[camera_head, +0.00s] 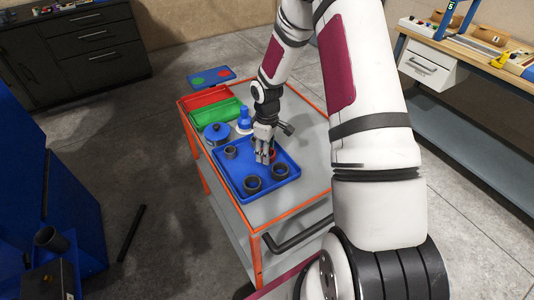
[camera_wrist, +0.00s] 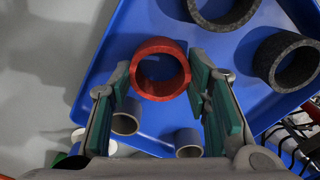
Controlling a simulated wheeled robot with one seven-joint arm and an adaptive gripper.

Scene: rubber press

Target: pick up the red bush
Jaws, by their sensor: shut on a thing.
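The red bush (camera_wrist: 160,45) is a short hollow ring, seen end-on in the wrist view. My gripper (camera_wrist: 160,72) has its green-padded fingers on either side of it and is shut on it. In the head view a bit of the red bush (camera_head: 273,153) shows beside the fingertips of my gripper (camera_head: 266,158), low over the blue tray (camera_head: 231,185). My fingers hide most of it there. I cannot tell whether the bush touches the tray.
Dark bushes (camera_head: 252,184) (camera_head: 280,171) and a smaller one (camera_head: 231,152) stand in the tray. Smaller grey rings (camera_wrist: 188,142) show near my gripper. Behind the tray are a blue lidded pot (camera_head: 216,134), a blue bottle (camera_head: 244,120) and green (camera_head: 216,113) and red bins (camera_head: 206,97).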

